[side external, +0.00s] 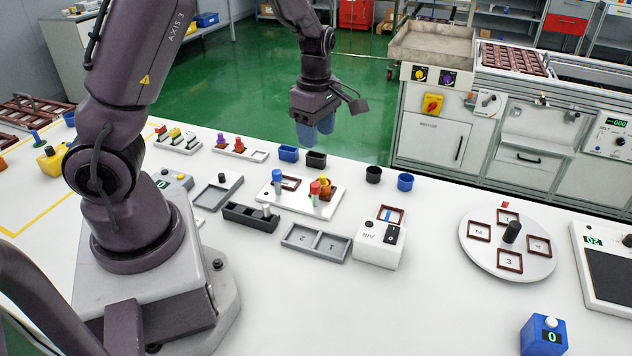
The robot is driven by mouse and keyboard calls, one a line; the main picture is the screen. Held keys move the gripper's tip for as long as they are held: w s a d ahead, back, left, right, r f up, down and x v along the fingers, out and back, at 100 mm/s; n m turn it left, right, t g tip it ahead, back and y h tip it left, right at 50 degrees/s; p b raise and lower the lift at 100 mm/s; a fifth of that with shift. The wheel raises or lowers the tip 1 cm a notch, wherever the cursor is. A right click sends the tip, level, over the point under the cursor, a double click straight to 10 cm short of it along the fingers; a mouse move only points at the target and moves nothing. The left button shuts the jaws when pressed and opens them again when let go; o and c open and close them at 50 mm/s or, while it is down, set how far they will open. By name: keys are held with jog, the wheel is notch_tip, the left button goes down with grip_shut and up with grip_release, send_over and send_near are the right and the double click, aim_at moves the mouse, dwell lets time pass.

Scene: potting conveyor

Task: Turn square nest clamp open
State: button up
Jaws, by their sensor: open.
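A white fixture plate (293,207) lies on the white table, below my gripper in the picture. A brown square frame (291,183) sits on it, likely the square nest. A post with a blue cap (277,176) stands at the frame's left, perhaps its clamp. A post with a red cap (315,188) stands at the right beside an orange part (326,190). How the clamp is turned is too small to tell. My gripper (316,131), with blue fingertips, is open and hangs in the air above the table's far side, apart from the fixture. I see nothing between the fingers.
Blue (288,153) and black (316,159) bins stand behind the fixture. A black tray (250,217) and a grey two-part tray (316,243) lie in front. A white switch box (381,245) is at the right, before a round turntable (507,262).

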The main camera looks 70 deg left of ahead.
aim_at(316, 184)
notch_tip(316, 184, down, 13)
jog(key=shift+r, duration=0.1)
dwell(0.3)
jog(key=shift+c, duration=0.4)
jog(key=c, duration=0.8)
jog(key=shift+c, duration=0.2)
